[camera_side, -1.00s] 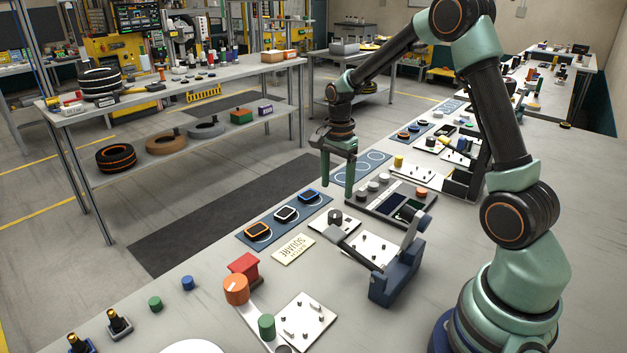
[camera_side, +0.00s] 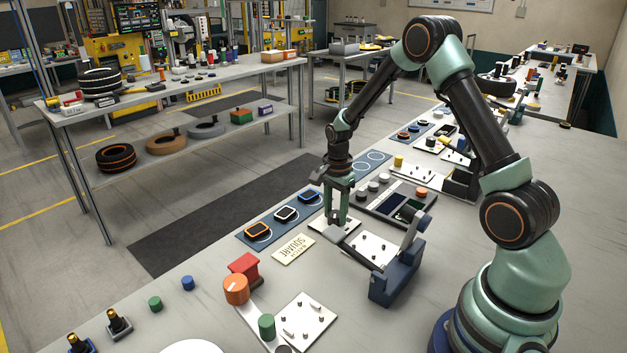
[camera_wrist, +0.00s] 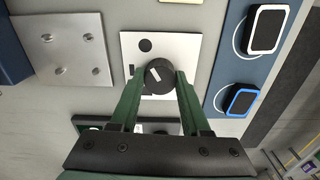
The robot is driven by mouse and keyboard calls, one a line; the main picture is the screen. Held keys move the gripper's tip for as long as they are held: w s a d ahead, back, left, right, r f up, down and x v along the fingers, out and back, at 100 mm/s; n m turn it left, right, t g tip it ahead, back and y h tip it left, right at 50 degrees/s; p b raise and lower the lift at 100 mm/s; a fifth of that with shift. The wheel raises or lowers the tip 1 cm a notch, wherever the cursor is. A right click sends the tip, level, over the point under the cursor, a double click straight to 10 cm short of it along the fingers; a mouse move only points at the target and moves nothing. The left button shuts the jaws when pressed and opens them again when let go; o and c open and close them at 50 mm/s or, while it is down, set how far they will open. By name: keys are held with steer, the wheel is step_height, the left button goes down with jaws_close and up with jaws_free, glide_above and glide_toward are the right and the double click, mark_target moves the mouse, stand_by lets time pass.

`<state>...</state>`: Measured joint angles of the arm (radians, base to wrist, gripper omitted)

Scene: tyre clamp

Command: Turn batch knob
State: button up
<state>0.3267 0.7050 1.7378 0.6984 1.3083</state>
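A dark round knob with a white pointer mark (camera_wrist: 154,73) sits on a white square plate (camera_wrist: 195,45) in the wrist view. The pointer slants in the picture. My gripper (camera_wrist: 158,78) is open, with one green finger on each side of the knob. Narrow gaps seem to show between the fingers and the knob, though contact low down cannot be judged. In the side view my gripper (camera_side: 335,219) reaches down over the white plate (camera_side: 322,229), and its fingers largely hide the knob.
A blue panel (camera_side: 270,219) with several square dial-like pieces lies left of the plate. A grey console (camera_side: 375,203) with round buttons is behind it on the right. A blue clamp stand (camera_side: 394,281) and a studded white plate (camera_side: 372,248) are close on the near right.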

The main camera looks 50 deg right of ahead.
jaws_close()
steer(key=n, duration=0.5)
steer(key=shift+n, duration=0.3)
steer(key=n, duration=1.1)
steer(key=shift+n, duration=0.4)
steer(key=n, duration=0.6)
steer(key=shift+r, duration=0.1)
steer(key=shift+n, duration=0.4)
